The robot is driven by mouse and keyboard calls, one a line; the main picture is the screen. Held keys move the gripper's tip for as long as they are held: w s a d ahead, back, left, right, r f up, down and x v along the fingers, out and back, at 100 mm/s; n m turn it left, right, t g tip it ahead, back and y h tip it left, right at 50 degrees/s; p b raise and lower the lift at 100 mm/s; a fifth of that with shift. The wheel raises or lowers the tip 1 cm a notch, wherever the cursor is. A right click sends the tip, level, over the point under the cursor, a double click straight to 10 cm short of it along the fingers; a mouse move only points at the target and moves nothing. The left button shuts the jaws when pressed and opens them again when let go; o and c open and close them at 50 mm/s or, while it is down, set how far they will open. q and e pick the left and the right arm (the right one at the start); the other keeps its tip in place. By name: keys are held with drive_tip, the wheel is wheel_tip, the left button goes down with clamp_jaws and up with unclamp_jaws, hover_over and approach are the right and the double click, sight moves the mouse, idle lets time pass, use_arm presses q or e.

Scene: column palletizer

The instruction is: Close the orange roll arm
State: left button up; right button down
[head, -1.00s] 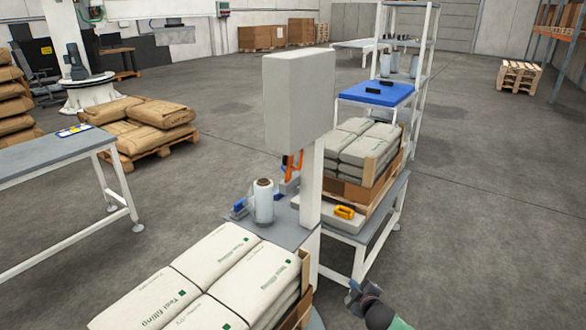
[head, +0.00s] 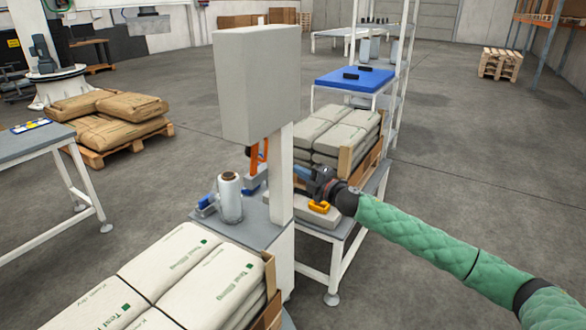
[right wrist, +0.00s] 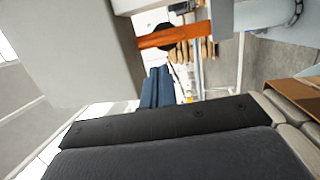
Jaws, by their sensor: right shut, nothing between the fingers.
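The orange roll arm (head: 257,158) hangs below the grey box of the column machine, behind the white post. In the right wrist view the orange arm (right wrist: 174,37) runs across the upper middle, apart from my fingers. A roll of clear film (head: 230,196) stands upright on the machine's grey plate. My right gripper (head: 314,182) is just right of the white post, above the grey slab with the orange handle. It is shut and empty; its dark finger fills the bottom of the right wrist view. My left gripper is not in view.
Stacked bags (head: 340,135) lie close behind the gripper. More bags (head: 170,280) fill the front left. Open floor lies to the right.

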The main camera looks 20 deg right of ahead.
drive_tip(key=p, duration=0.3)
approach(259, 159)
wheel_tip(259, 159, up, 5)
drive_tip(key=w, duration=0.3)
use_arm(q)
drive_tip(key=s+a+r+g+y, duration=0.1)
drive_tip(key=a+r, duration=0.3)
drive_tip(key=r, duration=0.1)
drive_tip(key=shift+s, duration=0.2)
use_arm(e)
drive_tip(key=shift+w+a+f, duration=0.25)
drive_tip(key=shift+w+a, duration=0.1)
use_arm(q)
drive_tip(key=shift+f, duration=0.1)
use_arm(e)
drive_tip(key=shift+r, duration=0.1)
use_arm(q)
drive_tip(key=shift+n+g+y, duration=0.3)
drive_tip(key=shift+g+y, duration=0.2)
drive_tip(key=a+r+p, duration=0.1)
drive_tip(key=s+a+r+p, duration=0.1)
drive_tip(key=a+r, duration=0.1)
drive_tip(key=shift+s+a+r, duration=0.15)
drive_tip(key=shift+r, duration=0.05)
use_arm(e)
drive_tip(key=w+a+r, duration=0.2)
drive_tip(key=w, duration=0.1)
drive_tip(key=shift+w+a, duration=0.1)
drive_tip(key=shift+a, duration=0.1)
